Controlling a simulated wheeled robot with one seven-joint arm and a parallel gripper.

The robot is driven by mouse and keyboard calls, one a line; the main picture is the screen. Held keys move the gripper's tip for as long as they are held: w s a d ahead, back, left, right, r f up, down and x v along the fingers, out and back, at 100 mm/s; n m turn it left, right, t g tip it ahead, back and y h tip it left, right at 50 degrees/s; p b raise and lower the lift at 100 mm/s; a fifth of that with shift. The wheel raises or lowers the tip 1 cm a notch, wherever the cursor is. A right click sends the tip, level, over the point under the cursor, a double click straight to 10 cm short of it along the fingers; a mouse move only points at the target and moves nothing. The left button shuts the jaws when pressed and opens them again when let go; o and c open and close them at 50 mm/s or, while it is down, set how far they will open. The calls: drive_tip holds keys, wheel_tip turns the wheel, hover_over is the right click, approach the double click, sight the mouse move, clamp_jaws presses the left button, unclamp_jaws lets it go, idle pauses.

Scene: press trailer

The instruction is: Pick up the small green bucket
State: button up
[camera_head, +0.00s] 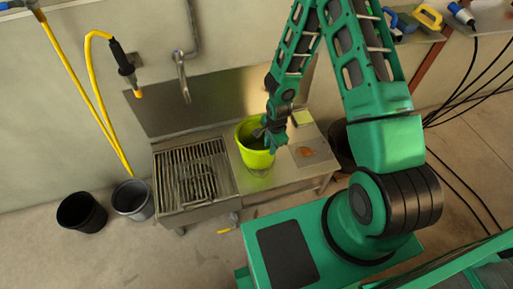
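The small green bucket (257,158) is bright yellow-green and stands upright on the metal sink counter, right of the slatted grate. My gripper (266,138) is at the bucket's right side, pointing down over its rim, and overlaps its opening in the camera_head view. The fingertips are small and dark against the bucket's inside. I cannot tell whether they are apart or closed on the rim. The far right part of the rim is hidden by my gripper.
The slatted sink grate (193,178) lies left of the bucket. A tap (182,78) rises behind it. Two dark buckets, one black (81,213) and one grey (133,200), stand on the floor at left. A yellow hose hangs on the wall. A brown patch (306,152) marks the counter at right.

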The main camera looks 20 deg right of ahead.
drive_tip(key=shift+w+f, duration=0.2)
drive_tip(key=shift+f, duration=1)
drive_tip(key=shift+w+f, duration=0.15)
drive_tip(key=shift+f, duration=1.1)
drive_tip(key=shift+w+f, duration=0.2)
drive_tip(key=shift+f, duration=1)
drive_tip(key=shift+c, duration=0.3)
clamp_jaws()
